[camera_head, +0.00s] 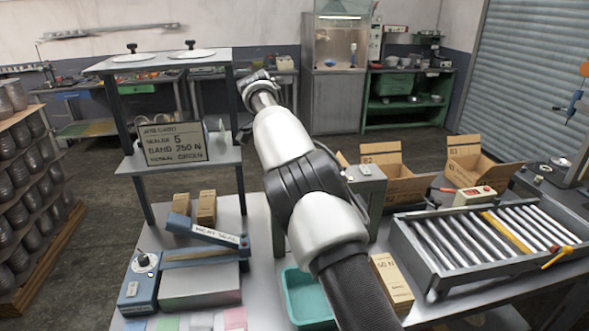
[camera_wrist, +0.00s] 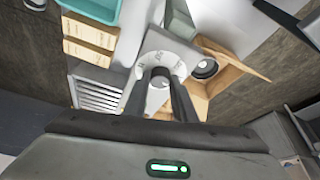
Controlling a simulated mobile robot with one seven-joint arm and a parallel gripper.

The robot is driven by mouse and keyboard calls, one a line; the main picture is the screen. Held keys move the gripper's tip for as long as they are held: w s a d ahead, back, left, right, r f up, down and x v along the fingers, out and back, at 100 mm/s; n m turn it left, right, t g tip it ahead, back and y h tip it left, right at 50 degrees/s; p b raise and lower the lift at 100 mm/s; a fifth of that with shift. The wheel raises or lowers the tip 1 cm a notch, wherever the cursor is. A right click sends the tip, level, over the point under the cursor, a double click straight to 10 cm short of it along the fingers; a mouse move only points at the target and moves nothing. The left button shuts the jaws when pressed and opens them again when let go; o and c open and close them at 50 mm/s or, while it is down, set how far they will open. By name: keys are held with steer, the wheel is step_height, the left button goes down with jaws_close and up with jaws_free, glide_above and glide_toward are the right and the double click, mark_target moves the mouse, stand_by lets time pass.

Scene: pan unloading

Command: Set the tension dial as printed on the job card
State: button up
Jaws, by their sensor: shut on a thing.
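In the wrist view my gripper (camera_wrist: 160,84) is shut on a small round knob (camera_wrist: 160,73). The knob sits at the centre of a pale dial face (camera_wrist: 153,43) with dark printed marks, too small to read. Its setting cannot be told. In the head view my arm hides the dial and my fingertips. The job card (camera_head: 173,144) stands on the middle shelf at left. Its lines read roughly as a seal number 5, band 250 N and a last line ending in green.
A blue heat sealer (camera_head: 140,285) with its own knob stands at front left. A teal bin (camera_head: 308,298) and a tan box (camera_head: 391,283) lie beside my arm. Open cartons (camera_head: 480,160) stand behind a roller conveyor (camera_head: 440,275) at right. A grey machine (camera_head: 368,188) is partly behind my arm.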

steer(key=shift+r, duration=0.1)
stand_by(0.4)
steer(key=o, duration=1)
steer(key=shift+o, duration=0.2)
